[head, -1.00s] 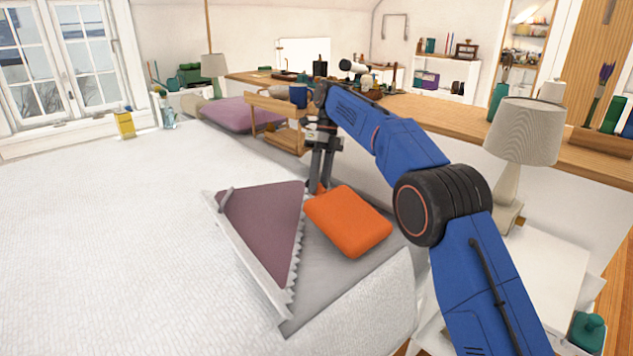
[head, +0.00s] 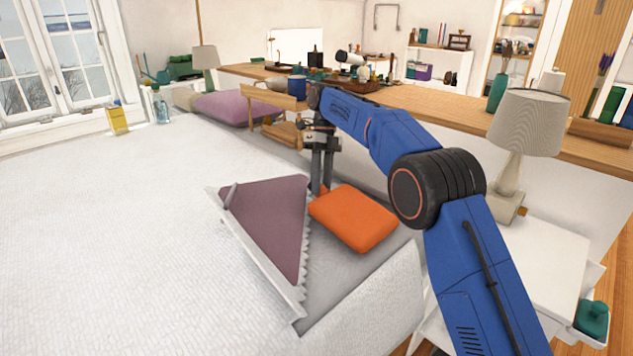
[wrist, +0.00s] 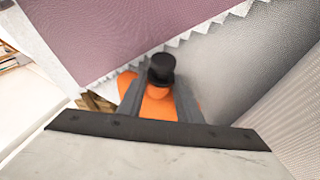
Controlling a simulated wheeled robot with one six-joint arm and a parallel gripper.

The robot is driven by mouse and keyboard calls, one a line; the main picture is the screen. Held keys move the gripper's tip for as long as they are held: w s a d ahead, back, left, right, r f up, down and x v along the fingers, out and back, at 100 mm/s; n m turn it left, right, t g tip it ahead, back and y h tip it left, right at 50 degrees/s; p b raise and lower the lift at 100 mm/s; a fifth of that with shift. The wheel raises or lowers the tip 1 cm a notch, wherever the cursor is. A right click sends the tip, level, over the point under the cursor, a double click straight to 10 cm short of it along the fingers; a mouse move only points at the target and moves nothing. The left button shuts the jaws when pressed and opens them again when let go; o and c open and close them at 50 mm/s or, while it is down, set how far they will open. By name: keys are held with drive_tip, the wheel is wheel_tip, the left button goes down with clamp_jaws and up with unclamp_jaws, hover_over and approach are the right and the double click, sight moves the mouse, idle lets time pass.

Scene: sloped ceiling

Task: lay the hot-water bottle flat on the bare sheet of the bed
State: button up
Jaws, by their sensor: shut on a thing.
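The hot-water bottle (head: 353,219) is orange and lies close to level over the grey bare sheet (head: 350,272). I cannot tell whether its whole underside touches the sheet. My gripper (head: 321,186) points down at the bottle's far-left end and is shut on its neck. In the wrist view, the black stopper (wrist: 161,68) shows between the fingers of my gripper (wrist: 160,92), with orange of the bottle (wrist: 157,105) below it. Most of the bottle is hidden there by my gripper body.
The folded-back cover with mauve lining (head: 272,215) and scalloped edge borders the sheet on the left. White quilt (head: 110,240) fills the left. A lamp (head: 524,125) stands on the white bedside table (head: 525,270) at right. A wooden rack (head: 275,105) is behind my gripper.

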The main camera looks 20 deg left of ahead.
drive_tip(key=shift+s, duration=0.1)
drive_tip(key=o, duration=1.1)
drive_tip(key=shift+s+a+f, duration=0.1)
